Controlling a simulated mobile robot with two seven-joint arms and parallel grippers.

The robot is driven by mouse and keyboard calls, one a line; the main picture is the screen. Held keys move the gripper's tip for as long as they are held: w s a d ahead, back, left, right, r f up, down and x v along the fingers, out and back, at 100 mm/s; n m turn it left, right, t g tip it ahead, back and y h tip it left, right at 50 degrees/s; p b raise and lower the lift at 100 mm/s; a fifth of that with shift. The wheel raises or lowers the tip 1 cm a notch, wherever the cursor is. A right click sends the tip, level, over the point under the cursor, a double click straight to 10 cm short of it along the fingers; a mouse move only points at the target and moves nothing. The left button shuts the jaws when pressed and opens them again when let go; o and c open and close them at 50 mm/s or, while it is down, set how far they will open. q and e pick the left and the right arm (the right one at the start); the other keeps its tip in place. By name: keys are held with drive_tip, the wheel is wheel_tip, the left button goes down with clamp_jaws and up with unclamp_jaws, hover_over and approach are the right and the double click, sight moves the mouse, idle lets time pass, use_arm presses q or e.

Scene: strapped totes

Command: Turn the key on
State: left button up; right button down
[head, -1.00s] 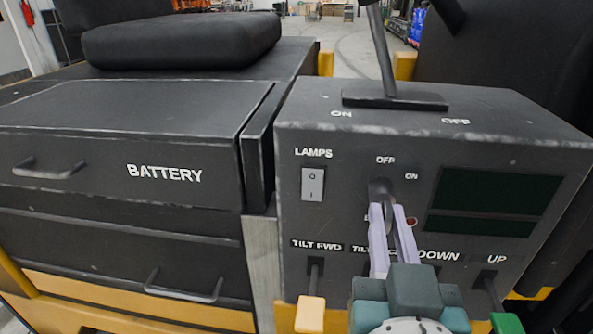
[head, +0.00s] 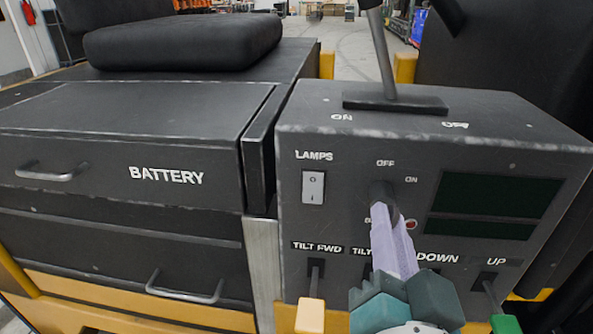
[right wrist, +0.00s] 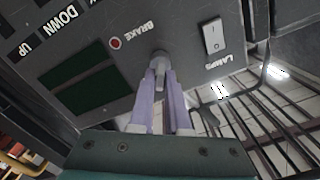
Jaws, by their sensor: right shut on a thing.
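The key (head: 381,190) sits in the dark switch on the front of the black control panel, below the OFF label and left of the ON label. My right gripper (head: 388,214) reaches up from below with its pale lilac fingers shut on the key. The fingers overlap in the head view and cover part of the key. In the right wrist view, the key (right wrist: 158,65) shows as a grey piece between the fingertips (right wrist: 160,74). Its exact angle is hard to tell. My left gripper is not in view.
A lamps rocker switch (head: 313,187) is left of the key. A red brake light (head: 411,224) is just right of the fingers. Tilt and lift levers (head: 310,312) stick out below. Dark displays (head: 497,194) are at right, and a battery drawer (head: 130,145) is at left.

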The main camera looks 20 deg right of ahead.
drive_tip(key=m, duration=0.5)
drive_tip(key=shift+f+m+b, duration=0.1)
drive_tip(key=shift+m+b, duration=0.25)
drive_tip(key=shift+m, duration=0.05)
idle(0.4)
drive_tip(key=c, duration=1)
unclamp_jaws()
drive_tip(key=shift+o, duration=0.2)
drive_tip(key=shift+s, duration=0.1)
drive_tip(key=b+v, duration=0.1)
drive_tip(key=v, duration=0.9)
drive_tip(key=shift+b, duration=0.4)
